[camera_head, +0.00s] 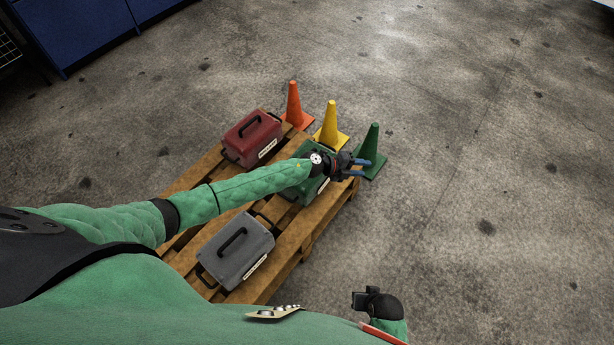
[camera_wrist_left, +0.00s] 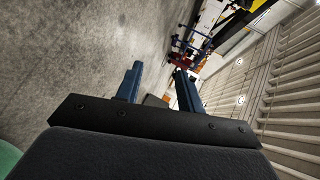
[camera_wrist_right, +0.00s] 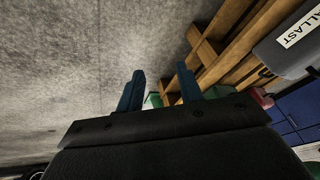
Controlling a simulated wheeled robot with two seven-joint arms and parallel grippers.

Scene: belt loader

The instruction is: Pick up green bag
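The green bag (camera_head: 304,194) sits on the wooden pallet between a red bag and a grey bag. My left forearm and wrist cross over it and hide much of its top and handle. My left gripper (camera_head: 362,167) is past the bag's right side, near the green cone. Its blue fingers are apart with nothing between them, as the left wrist view (camera_wrist_left: 158,70) also shows. My right gripper shows in the right wrist view (camera_wrist_right: 161,71), open and empty, with the pallet ahead to the right. In the head view it is low right, away from the pallet.
The pallet (camera_head: 178,183) also bears the red bag (camera_head: 244,146) and the grey bag (camera_head: 232,260). An orange cone (camera_head: 293,106), a yellow cone (camera_head: 331,124) and a green cone (camera_head: 373,152) stand along its far edge. Blue cabinets (camera_head: 80,30) are at top left. Floor on the right is clear.

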